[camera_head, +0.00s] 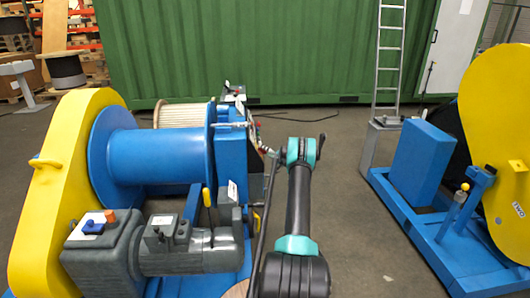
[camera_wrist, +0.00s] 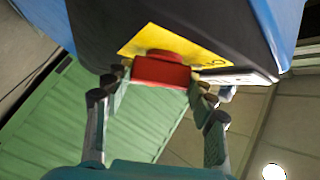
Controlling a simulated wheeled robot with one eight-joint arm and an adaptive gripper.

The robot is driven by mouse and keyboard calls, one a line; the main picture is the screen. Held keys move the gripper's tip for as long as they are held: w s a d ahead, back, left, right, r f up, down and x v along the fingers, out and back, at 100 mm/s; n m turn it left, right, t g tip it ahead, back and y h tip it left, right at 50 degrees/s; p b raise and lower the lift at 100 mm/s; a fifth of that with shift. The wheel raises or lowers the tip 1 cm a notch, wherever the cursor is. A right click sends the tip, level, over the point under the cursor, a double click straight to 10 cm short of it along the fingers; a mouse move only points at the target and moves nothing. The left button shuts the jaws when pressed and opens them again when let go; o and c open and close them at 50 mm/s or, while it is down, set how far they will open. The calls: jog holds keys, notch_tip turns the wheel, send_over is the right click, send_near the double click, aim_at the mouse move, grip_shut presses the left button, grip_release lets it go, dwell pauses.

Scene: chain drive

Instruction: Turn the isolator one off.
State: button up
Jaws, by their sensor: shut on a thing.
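In the wrist view a red switch handle (camera_wrist: 160,70) sits on a yellow plate (camera_wrist: 205,57) on the dark underside-looking face of a box with blue sides. The plate has small dark lettering that I cannot read in full, so I cannot tell its number. My gripper (camera_wrist: 160,87) has one finger at each end of the red handle and is shut on it. The handle lies roughly crosswise in the picture, slightly tilted. In the head view my arm reaches up beside the left blue machine (camera_head: 231,160); the gripper and the red handle cannot be made out there.
The left machine carries a blue drum (camera_head: 150,155), a yellow guard (camera_head: 60,170) and a grey motor (camera_head: 190,245). At right stand another blue frame (camera_head: 440,225) with a yellow guard and a ladder (camera_head: 390,50). Bare floor lies between the machines.

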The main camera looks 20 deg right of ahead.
jog(key=o, duration=1.2)
jog(key=shift+c, duration=0.2)
jog(key=v, duration=1.2)
jog(key=shift+c, duration=0.3)
